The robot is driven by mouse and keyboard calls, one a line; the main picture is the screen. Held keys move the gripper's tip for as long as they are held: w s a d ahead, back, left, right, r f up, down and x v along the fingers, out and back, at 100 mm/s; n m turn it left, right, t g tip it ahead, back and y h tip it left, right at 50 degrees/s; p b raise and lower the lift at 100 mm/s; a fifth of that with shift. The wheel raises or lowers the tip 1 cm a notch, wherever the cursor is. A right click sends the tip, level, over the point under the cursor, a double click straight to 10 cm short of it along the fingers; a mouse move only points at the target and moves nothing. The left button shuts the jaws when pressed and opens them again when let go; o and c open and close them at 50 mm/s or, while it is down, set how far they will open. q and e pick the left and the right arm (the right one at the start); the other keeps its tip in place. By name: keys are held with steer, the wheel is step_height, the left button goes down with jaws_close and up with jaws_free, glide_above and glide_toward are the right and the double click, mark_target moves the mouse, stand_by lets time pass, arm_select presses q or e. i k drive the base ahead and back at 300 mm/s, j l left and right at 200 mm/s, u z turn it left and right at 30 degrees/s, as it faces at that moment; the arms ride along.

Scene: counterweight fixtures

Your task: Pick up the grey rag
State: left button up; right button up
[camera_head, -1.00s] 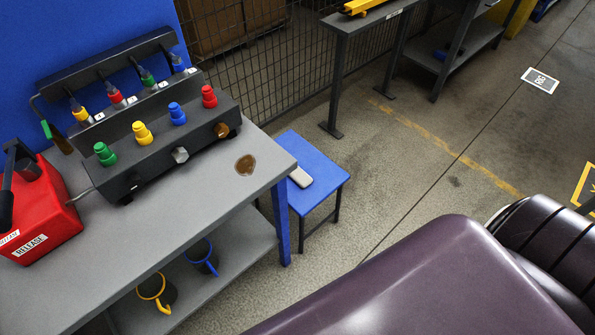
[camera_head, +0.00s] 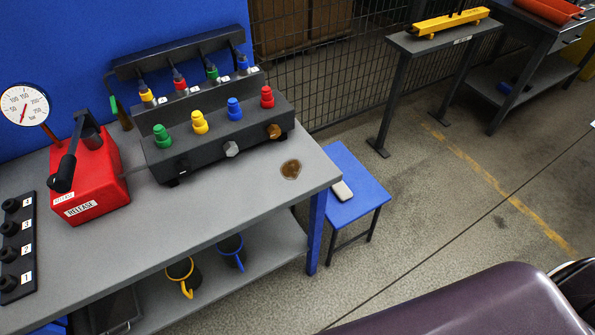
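A small light-grey folded item, which looks like the grey rag (camera_head: 342,190), lies on the blue top of a small stool (camera_head: 366,202) to the right of the workbench. It lies near the stool's left edge, close to the bench corner. Neither gripper is in view. A dark purple rounded part of my own body fills the lower right.
The grey workbench (camera_head: 235,205) holds a red pump (camera_head: 90,180) with a gauge (camera_head: 24,104), a black manifold (camera_head: 215,140) with coloured caps and a brown spill (camera_head: 291,169). A narrow stand (camera_head: 445,38) bears a yellow bar. Floor (camera_head: 440,215) right of the stool is clear.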

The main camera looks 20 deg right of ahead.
mark_target(340, 188)
steer(key=l+u, duration=0.1)
steer(key=u, duration=0.45)
steer(key=l+u, duration=0.25)
steer(key=l, duration=0.2)
steer(key=k+l+u, duration=0.2)
steer(key=l, duration=0.2)
steer(key=l+u, duration=0.25)
steer(key=l, duration=0.2)
steer(key=k+l+u, duration=0.2)
steer(key=l, duration=0.15)
steer(key=i+l, duration=0.05)
